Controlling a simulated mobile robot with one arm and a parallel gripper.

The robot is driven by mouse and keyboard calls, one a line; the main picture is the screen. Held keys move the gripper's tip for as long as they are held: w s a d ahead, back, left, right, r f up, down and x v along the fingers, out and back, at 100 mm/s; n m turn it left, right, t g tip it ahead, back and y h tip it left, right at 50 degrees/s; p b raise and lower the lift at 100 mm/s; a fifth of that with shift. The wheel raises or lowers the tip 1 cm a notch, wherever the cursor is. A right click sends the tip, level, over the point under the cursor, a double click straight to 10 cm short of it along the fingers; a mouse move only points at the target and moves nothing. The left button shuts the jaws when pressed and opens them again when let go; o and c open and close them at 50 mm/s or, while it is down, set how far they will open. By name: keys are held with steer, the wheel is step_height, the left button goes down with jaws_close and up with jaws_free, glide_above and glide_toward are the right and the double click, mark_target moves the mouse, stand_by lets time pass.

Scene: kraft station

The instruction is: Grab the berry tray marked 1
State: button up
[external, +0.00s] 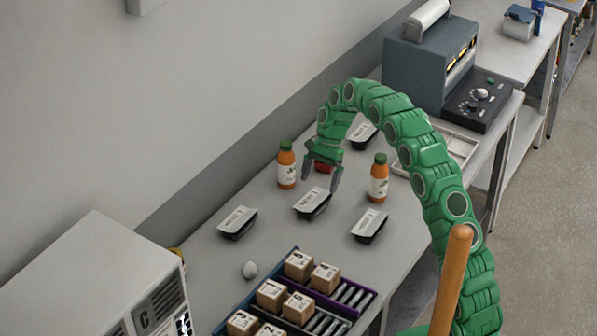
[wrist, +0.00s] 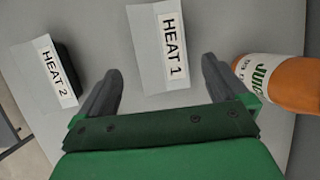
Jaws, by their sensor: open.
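My gripper (external: 321,181) is open and empty, pointing down over the table beside a black tray with a pale labelled top (external: 312,202). In the wrist view, a pale sleeve with a label reading HEAT 1 (wrist: 172,45) lies ahead of and between the open fingers (wrist: 160,72), apart from them. A dark tray labelled HEAT 2 (wrist: 53,75) lies to the left. A small red thing (external: 322,167) shows behind my fingers in the external view, mostly hidden; I cannot tell what it is. No berries are clearly visible.
Orange bottles stand on either side of my gripper, left (external: 286,166) and right (external: 379,180); one shows at right in the wrist view (wrist: 275,82). More labelled trays lie left (external: 238,222), front right (external: 369,226) and behind (external: 363,134). Boxes (external: 299,265) stand nearer the front.

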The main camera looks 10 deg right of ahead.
mark_target(314, 200)
steer(key=shift+x, duration=3.95)
steer(key=shift+a, duration=0.1)
steer(key=shift+c, duration=0.3)
steer(key=shift+r, duration=0.1)
steer(key=c, duration=1)
